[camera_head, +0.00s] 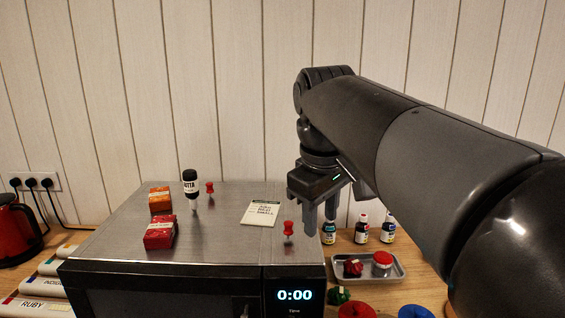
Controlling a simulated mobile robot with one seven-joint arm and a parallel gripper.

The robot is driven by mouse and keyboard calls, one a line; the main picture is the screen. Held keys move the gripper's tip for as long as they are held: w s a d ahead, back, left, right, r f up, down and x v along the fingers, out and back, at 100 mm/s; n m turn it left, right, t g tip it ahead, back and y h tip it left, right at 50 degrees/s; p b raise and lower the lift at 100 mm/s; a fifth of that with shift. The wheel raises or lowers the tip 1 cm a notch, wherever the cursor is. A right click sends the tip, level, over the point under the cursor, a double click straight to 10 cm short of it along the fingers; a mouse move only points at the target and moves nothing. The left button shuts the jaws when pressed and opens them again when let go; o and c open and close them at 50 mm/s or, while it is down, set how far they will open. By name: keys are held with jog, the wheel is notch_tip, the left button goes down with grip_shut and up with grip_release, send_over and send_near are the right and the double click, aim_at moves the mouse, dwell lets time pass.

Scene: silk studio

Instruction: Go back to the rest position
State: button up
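My gripper (321,222) hangs down from my arm in the middle right of the head view. Its two fingers are apart and I see nothing between them. It is near the right edge of the microwave top (215,235), to the right of a red push pin (289,229). No mark of a rest position shows.
On the microwave are an orange box (160,200), a red box (160,232), a black-and-white bottle (190,182), another red pin (210,187) and a note card (261,213). To the right, small bottles (361,229) stand by a metal tray (398,270). A red kettle (16,230) is far left.

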jog(key=s+d+f+m+t, duration=0.1)
jog(key=s+d+f+m, duration=0.3)
jog(key=s+f, duration=0.2)
jog(key=s+d+f+m+t, duration=0.2)
jog(key=s+d+f+m, duration=0.2)
jog(key=s+f, duration=0.3)
notch_tip(320, 180, down, 5)
jog(key=shift+d+r+y, duration=0.15)
jog(key=shift+r+y, duration=0.05)
jog(key=shift+y, duration=0.1)
